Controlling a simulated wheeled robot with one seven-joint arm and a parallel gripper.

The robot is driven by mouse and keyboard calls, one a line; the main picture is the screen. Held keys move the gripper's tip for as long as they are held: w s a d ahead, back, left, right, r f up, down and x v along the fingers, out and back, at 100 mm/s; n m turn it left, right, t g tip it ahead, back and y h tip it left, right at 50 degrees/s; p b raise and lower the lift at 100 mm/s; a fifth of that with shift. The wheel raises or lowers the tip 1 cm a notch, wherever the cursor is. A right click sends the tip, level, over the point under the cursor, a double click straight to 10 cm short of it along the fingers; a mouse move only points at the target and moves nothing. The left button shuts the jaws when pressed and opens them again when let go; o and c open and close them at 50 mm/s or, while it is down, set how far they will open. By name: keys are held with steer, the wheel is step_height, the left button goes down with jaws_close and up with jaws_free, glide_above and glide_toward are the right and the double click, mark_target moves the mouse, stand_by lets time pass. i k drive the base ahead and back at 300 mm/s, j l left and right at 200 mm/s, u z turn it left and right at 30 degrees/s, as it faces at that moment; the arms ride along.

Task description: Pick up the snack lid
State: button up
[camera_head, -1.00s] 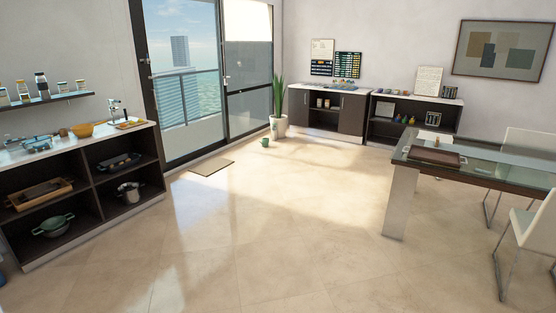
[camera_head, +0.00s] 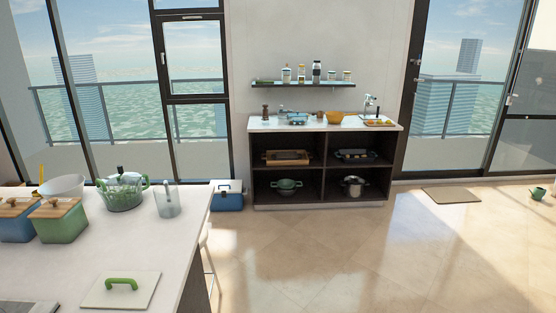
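A flat, pale square lid or board with a green arched handle (camera_head: 121,289) lies on the white counter at the lower left. Two boxes, one blue (camera_head: 18,228) and one green (camera_head: 62,225), stand on the same counter with wooden lids on top; the green box's wooden lid (camera_head: 58,207) shows clearly. I cannot tell for certain which of these is the snack lid. My gripper is not in view.
The white counter (camera_head: 180,240) fills the lower left. A green-handled pot (camera_head: 123,191), a white bowl (camera_head: 62,186) and a clear pitcher (camera_head: 167,199) stand on it. A blue cooler (camera_head: 228,196) is on the floor behind. The tiled floor (camera_head: 350,265) to the right is open.

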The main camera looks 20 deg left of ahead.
mark_target(117, 290)
steer(key=i+u, duration=0.2)
steer(key=u, duration=0.25)
steer(key=i+u, duration=0.2)
steer(key=u, duration=0.25)
steer(key=i+u, duration=0.2)
steer(key=u, duration=0.25)
steer(key=i+l+u, duration=0.15)
steer(key=u, duration=0.3)
steer(key=i+l+u, duration=0.15)
steer(key=u, duration=0.35)
steer(key=l+u, duration=0.45)
steer(key=i+l+u, duration=0.1)
steer(key=u, duration=0.35)
steer(key=i+l+u, duration=0.15)
steer(key=u, duration=0.3)
steer(key=i+l+u, duration=0.1)
steer(key=u, duration=0.3)
steer(key=l+u, duration=0.3)
steer(key=u, duration=0.15)
steer(key=l+u, duration=0.3)
steer(key=u, duration=0.15)
steer(key=l+u, duration=0.25)
steer(key=u, duration=0.15)
steer(key=l+u, duration=0.25)
steer(key=u, duration=0.2)
